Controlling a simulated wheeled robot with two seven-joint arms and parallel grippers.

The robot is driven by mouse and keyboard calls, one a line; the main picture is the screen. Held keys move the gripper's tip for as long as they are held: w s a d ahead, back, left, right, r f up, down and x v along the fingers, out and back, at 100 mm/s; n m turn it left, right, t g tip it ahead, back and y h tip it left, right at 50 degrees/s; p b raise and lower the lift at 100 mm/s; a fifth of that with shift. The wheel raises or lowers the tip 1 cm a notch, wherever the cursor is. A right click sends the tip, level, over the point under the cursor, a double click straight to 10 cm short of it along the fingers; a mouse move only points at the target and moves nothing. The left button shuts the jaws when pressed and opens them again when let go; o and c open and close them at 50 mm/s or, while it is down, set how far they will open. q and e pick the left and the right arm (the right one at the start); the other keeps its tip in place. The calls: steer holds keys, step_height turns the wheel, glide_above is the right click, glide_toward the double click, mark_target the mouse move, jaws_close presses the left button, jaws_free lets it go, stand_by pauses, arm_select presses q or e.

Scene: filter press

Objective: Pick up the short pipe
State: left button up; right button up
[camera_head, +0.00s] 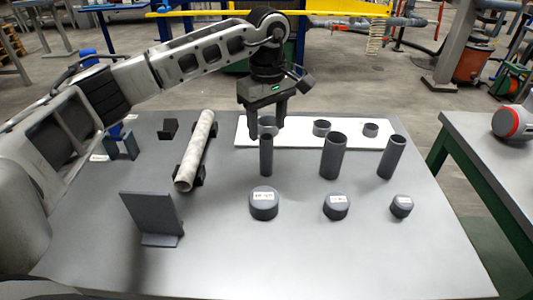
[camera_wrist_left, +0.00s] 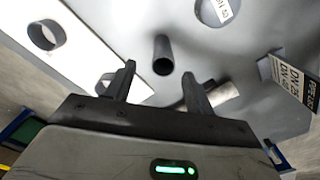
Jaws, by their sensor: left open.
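Three short dark grey pipes stand upright on the grey table: a left one (camera_head: 266,158), a middle one (camera_head: 333,160) and a right one (camera_head: 391,160). My left gripper (camera_head: 267,130) points down, open and empty, at the top of the left pipe, close to it; in the head view I cannot tell if they touch. In the left wrist view, a dark upright pipe (camera_wrist_left: 162,52) stands beyond and between the open fingertips (camera_wrist_left: 159,72), apart from them. A long pale pipe (camera_head: 197,150) lies on dark supports to the left. My right gripper is not in view.
A white board (camera_head: 300,141) with several dark rings lies behind the pipes. Labelled round caps (camera_head: 263,205) (camera_head: 336,207) (camera_head: 401,207) sit in front. A dark upright plate (camera_head: 150,218) stands front left. The front right of the table is clear.

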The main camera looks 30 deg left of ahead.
mark_target(266, 148)
arm_select(q)
steer(key=shift+s+f+p, duration=0.15)
steer(key=shift+f+p, duration=0.2)
steer(key=shift+f, duration=1.35)
steer(key=shift+s+f+p, duration=0.1)
steer(key=shift+f+p, duration=0.2)
steer(key=shift+f, duration=1.4)
steer(key=c, duration=1)
